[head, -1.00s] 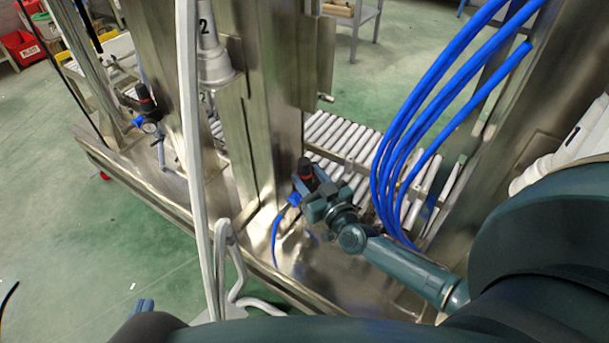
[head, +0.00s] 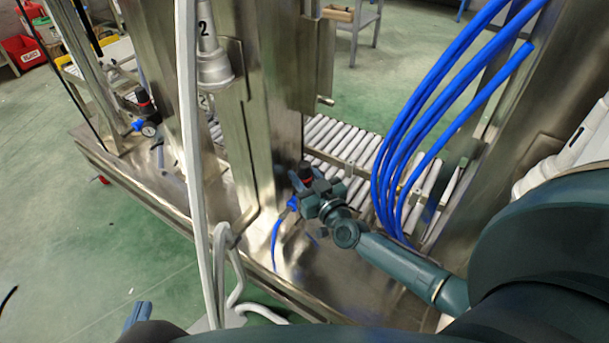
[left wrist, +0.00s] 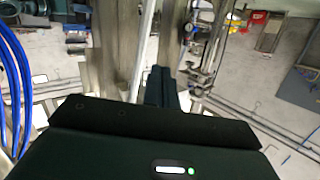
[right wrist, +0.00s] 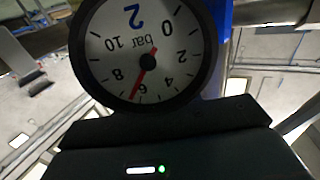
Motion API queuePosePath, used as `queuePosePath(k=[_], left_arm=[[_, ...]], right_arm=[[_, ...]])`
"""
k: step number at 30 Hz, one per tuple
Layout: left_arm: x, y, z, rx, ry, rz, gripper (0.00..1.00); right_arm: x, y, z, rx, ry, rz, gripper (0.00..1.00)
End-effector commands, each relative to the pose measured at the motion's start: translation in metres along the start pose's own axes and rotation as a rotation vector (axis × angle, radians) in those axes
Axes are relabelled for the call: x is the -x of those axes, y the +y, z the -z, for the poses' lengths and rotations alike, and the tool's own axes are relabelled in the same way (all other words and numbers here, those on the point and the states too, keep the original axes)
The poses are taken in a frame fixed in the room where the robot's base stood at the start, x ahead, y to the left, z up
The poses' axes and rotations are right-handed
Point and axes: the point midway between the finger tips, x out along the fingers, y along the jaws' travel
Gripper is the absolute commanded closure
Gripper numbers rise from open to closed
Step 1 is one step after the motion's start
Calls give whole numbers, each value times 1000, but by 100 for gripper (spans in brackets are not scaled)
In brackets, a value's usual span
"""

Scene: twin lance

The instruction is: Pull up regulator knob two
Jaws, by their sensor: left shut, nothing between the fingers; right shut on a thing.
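Regulator knob two (head: 306,168) is the dark knob with a red top on the regulator at the foot of the middle steel post. My right gripper (head: 307,184) is shut on this knob, its fingers on either side. In the right wrist view the regulator's round gauge (right wrist: 146,45), marked 2, fills the upper middle; its red needle points between 6 and 8. The knob and right fingertips are hidden there. My left gripper (left wrist: 161,74) is shut and empty; its tip also shows at the bottom left of the head view (head: 138,312), far from the knob.
Blue hoses (head: 440,90) hang right of the regulator, near my right arm. A white hose (head: 192,150) hangs in front of the posts. Another red-topped regulator (head: 143,108) stands further left. A roller conveyor (head: 345,140) lies behind the knob.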

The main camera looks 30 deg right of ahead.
Motion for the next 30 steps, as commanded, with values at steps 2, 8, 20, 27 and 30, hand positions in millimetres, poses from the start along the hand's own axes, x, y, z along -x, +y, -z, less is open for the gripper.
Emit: queuePosePath(k=[2,8,20,27,30], left_arm=[[0,0,0,0,0,0,100],[2,-1,4,6,-24,-2,100],[8,-1,-2,45,-134,-15,100],[8,-1,-2,45,-132,-15,100],[8,-1,-2,45,-132,-15,100]], right_arm=[[0,0,0,0,0,0,100],[0,0,6,-1,0,-1,100],[0,0,14,-1,4,0,100],[0,0,14,-1,4,0,57],[0,0,13,0,3,0,57]])
